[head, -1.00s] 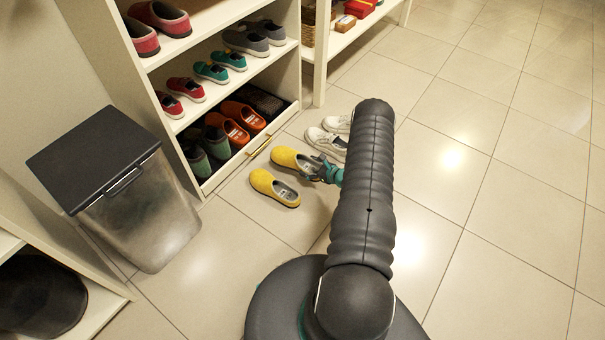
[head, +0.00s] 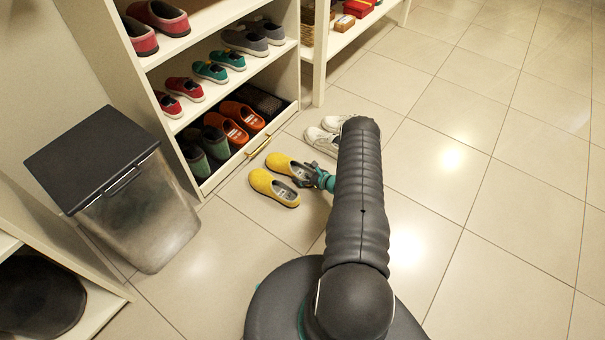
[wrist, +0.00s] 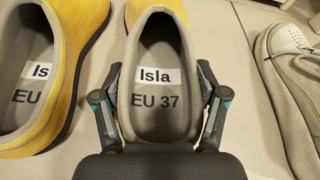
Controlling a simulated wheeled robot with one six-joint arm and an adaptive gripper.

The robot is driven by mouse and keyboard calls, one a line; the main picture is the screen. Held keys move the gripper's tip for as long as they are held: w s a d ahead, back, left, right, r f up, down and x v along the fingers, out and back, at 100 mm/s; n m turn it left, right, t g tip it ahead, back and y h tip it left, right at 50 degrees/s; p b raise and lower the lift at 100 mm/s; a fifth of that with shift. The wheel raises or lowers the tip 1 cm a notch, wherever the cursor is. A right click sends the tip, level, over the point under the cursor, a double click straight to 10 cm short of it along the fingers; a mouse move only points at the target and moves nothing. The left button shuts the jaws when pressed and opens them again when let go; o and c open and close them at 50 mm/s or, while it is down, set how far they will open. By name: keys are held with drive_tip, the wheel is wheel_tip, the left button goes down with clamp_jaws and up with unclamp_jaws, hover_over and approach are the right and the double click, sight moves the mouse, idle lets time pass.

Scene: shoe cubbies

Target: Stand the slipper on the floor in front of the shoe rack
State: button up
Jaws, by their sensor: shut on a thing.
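The held yellow slipper (head: 281,163) has a grey insole and stands sole-down, toe toward the shoe rack (head: 187,142). In the wrist view, the slipper (wrist: 158,50) has a label reading "Isla EU 37". My gripper (head: 303,177) is shut across its heel end, with one finger on each side in the wrist view (wrist: 160,82). The slipper is at or very near floor level; I cannot tell whether its sole touches. A matching yellow slipper (head: 274,188) stands on the floor just beside it, also toe toward the rack, with a small gap between them.
A pair of white shoes (head: 323,139) is on the floor to the right of the held slipper. The rack holds several pairs, with a low drawer with a brass handle (head: 258,147) at its bottom. A bin (head: 137,205) stands left. The tiled floor at right is clear.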

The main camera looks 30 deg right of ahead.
drive_tip(key=o, duration=1.2)
